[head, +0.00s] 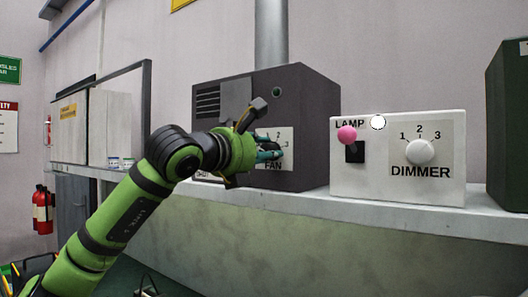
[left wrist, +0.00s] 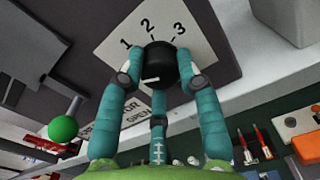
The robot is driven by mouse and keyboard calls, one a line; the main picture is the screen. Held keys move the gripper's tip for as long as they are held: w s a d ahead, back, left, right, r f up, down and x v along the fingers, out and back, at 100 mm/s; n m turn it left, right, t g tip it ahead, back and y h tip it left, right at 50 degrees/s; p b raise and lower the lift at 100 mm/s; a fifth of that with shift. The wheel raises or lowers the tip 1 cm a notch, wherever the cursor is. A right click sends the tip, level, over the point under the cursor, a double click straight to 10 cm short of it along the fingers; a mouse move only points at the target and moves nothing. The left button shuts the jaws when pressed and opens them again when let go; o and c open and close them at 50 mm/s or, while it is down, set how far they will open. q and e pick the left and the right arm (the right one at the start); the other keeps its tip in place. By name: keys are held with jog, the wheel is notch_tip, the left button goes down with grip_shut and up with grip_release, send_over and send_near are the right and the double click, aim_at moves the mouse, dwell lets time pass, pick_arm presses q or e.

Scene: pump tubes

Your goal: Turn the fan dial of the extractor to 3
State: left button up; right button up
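The extractor (head: 315,110) is a dark grey box on the shelf, with a white FAN plate (head: 287,133) marked 1, 2, 3. Its black fan dial (left wrist: 162,66) shows in the left wrist view below those numbers. A short white mark is on the dial's face; I cannot tell which number it stands for. My left gripper (head: 270,152) is at the dial, and in the left wrist view its teal fingers (left wrist: 163,76) close on the dial from both sides, with a third finger below. In the head view the gripper hides the dial. My right gripper is not in view.
A white box (head: 350,185) with a pink-knobbed LAMP switch (head: 347,134) and a DIMMER dial (head: 420,152) stands to the right. A dark green box (head: 508,125) is at the far right. A green ball on a lever (left wrist: 63,128) is near the gripper.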

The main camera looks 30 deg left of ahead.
pick_arm(q)
jog(key=shift+f+m, duration=0.1)
jog(key=shift+m, duration=0.2)
jog(key=m+p, duration=0.4)
jog(key=m, duration=2.2)
jog(key=shift+r+p, duration=0.2)
jog(key=shift+p, duration=0.15)
jog(key=shift+m, duration=0.3)
jog(key=o, duration=1.1)
jog(key=shift+o, duration=0.2)
